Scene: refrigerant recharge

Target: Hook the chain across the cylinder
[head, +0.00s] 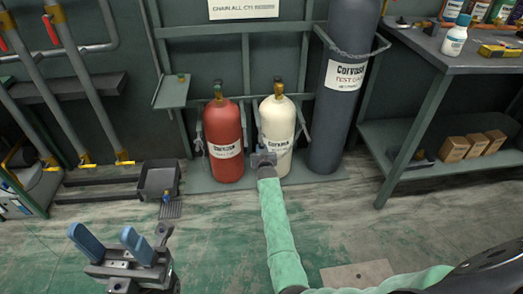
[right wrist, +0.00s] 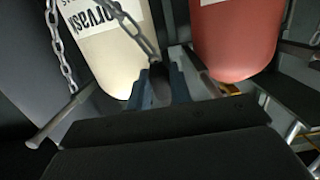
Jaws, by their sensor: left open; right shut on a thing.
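The cream cylinder (head: 277,135) stands upright against the wall rack, between a red cylinder (head: 224,140) and a tall dark grey cylinder (head: 342,95). In the right wrist view the cream cylinder (right wrist: 115,60) is at left of centre. A grey chain (right wrist: 128,22) crosses its face and runs down to my right gripper (right wrist: 160,82). My left gripper (head: 107,243) is open and empty, well away at lower left. I cannot make out the hook point.
Another chain length (right wrist: 60,45) hangs at left in the right wrist view. A dark bin (head: 158,179) stands on the floor left of the red cylinder. A workbench (head: 425,60) with bottles stands at right, with boxes on its lower shelf. The floor in front is mostly clear.

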